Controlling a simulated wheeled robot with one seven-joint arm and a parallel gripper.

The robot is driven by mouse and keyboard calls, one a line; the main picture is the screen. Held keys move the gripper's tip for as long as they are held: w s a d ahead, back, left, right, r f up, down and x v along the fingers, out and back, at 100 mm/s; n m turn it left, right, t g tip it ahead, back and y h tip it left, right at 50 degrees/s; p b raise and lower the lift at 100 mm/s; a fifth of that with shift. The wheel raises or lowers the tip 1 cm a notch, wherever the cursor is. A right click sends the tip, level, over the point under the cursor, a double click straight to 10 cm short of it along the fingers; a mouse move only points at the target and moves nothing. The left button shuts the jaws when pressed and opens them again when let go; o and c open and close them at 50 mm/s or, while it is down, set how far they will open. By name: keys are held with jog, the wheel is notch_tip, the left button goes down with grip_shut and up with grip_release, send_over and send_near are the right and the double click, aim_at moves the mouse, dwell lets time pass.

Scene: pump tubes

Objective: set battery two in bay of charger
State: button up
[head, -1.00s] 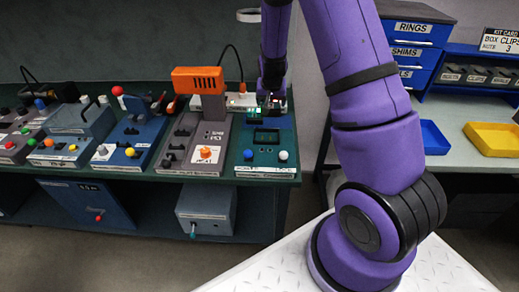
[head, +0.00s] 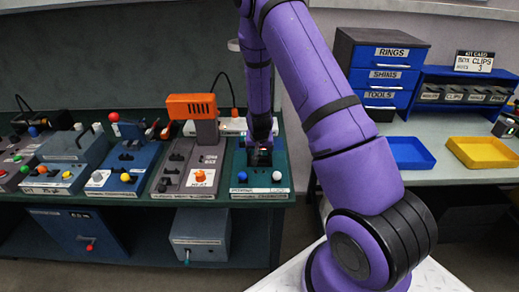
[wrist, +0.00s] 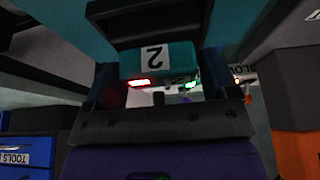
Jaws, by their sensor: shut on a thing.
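The charger is a dark teal station (head: 263,187) at the right end of the bench, with a blue and a white knob in front. My gripper (head: 260,150) is low over its bay, and my arm's end covers most of the bay. In the wrist view the teal battery (wrist: 174,58), with an upside-down white 2 label, sits between my gripper's fingers (wrist: 158,84). They are shut on it. A red light glows at the battery's near edge, with a smaller green one beside it. How deep the battery sits in the bay is hidden.
A grey station with an orange block (head: 192,106) stands just left of the charger. Several other stations fill the bench further left. A blue tray (head: 410,153) and a yellow tray (head: 482,153) lie on the right-hand table beside blue drawers (head: 385,77).

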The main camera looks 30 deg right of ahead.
jog(key=shift+f, duration=0.15)
jog(key=o, duration=1)
jog(key=s+a+r+n+y, duration=0.1)
jog(key=s+a+r, duration=0.35)
jog(key=r, duration=0.65)
jog(key=s+a+r+n+t+y, duration=0.1)
jog(key=s+a+r, duration=0.2)
jog(key=s+r, duration=0.55)
jog(key=s+a+r+n+y, duration=0.15)
jog(key=a+r, duration=0.25)
jog(key=r, duration=1)
jog(key=s+a+r+n, duration=0.1)
jog(key=s+r, duration=0.2)
jog(key=s, duration=0.3)
jog(key=s+a+r+n, duration=0.1)
jog(key=s+r, duration=0.1)
jog(key=s, duration=0.5)
jog(key=s+a+r+n+h, duration=0.1)
jog(key=s+a+r, duration=0.1)
jog(key=s, duration=0.5)
jog(key=shift+r+t, duration=0.3)
jog(key=shift+r, duration=0.55)
